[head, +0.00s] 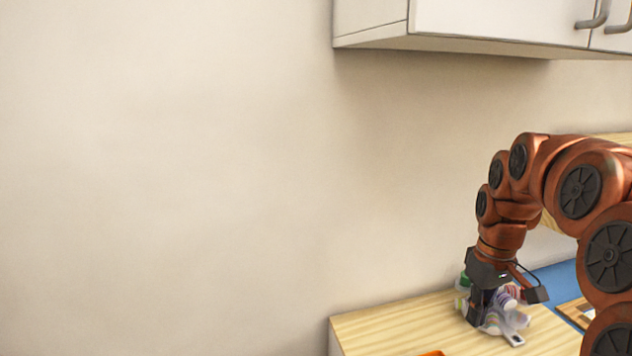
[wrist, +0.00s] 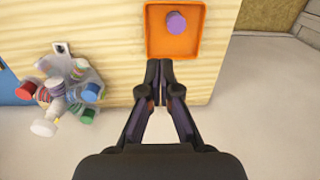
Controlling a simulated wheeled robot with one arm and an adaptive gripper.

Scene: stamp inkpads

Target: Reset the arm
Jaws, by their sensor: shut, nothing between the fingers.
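My gripper (wrist: 159,88) is shut and empty in the wrist view, its two dark fingers together over the counter's edge. In the head view my gripper (head: 477,308) points down in front of the wall, at the end of my bent orange-brown arm. A clear stamp holder (wrist: 68,92) with several coloured stamps is left of the fingers in the wrist view. It shows partly behind my gripper in the head view (head: 511,322). An orange tray (wrist: 152,53) lies just beyond the fingertips, with a purple round piece (wrist: 176,23) in it.
The wooden counter (head: 380,325) runs along the wall, with bare wood between holder and tray. A blue surface (head: 560,277) lies behind the holder. A white wall cabinet (head: 480,22) hangs above. Open floor (wrist: 270,110) is right of the counter in the wrist view.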

